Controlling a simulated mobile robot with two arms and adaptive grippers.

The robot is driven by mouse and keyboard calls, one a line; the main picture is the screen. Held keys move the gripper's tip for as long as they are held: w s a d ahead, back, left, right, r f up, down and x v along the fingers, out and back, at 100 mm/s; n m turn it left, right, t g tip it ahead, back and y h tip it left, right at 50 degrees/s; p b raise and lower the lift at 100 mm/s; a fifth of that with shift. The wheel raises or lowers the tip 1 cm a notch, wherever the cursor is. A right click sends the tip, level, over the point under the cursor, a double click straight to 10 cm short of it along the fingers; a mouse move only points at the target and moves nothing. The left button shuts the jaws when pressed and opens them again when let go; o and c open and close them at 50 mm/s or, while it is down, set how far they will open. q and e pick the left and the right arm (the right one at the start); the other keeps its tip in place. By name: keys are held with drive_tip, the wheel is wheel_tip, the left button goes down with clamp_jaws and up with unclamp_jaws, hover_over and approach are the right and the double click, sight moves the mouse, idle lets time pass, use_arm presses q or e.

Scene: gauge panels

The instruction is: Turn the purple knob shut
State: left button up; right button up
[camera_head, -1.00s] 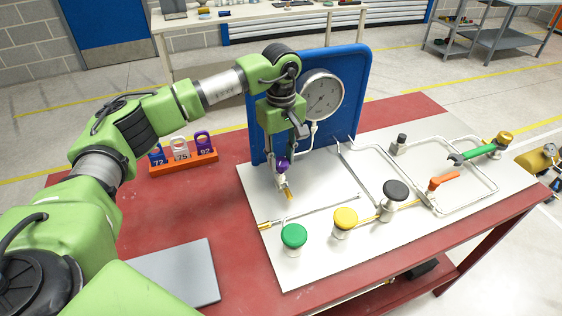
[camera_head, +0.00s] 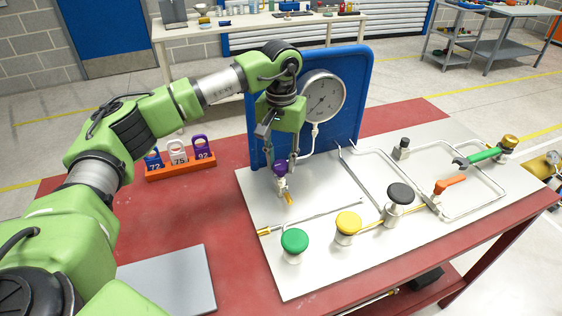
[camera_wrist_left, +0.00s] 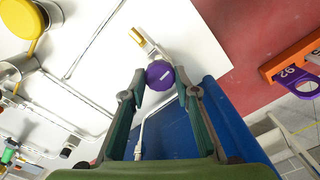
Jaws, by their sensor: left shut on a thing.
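The purple knob (camera_head: 280,167) sits on a small valve at the left part of the light panel, in front of the blue gauge board. In the left wrist view the purple knob (camera_wrist_left: 159,75) is round with a white mark on its top. My left gripper (camera_wrist_left: 160,84) points down over it and is shut on it, one finger at each side. In the head view my left gripper (camera_head: 279,158) hides part of the valve's surroundings. A yellow-tipped outlet (camera_head: 289,199) shows below the knob. My right gripper is not in view.
A pressure gauge (camera_head: 323,97) is on the blue board (camera_head: 350,75) right behind my gripper. Green (camera_head: 294,240), yellow (camera_head: 348,222) and black (camera_head: 400,193) knobs stand nearby on the panel. An orange rack (camera_head: 181,168) with numbered tags sits at left. Red table is bare between.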

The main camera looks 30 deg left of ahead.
sight(281, 164)
use_arm(q)
drive_tip(key=shift+m, duration=0.5)
drive_tip(key=o, duration=1.1)
drive_tip(key=shift+r, duration=0.1)
wheel_tip(281, 164, up, 12)
idle(0.4)
